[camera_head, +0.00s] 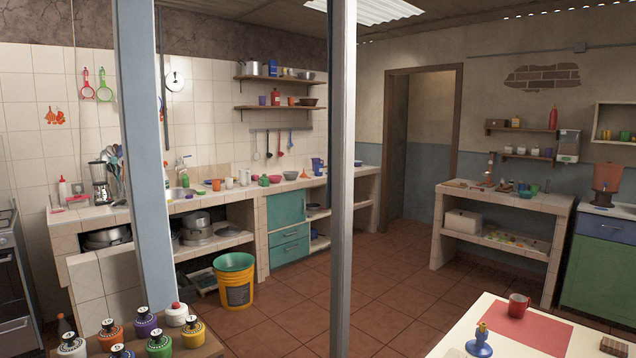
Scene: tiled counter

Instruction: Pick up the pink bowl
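A small pink round item (275,178), which looks like a bowl, sits on the long tiled counter (230,193) against the back wall. It is far off and small, so its shape is hard to tell. A green item stands just left of it and a grey bowl (291,175) just right. Neither of my grippers is in view.
A blue-grey post (147,150) and a grey metal post (342,180) stand between me and the counter. A yellow bucket (235,282) stands on the floor before it. A white table (470,320) is at lower right. Open floor (300,285) lies between.

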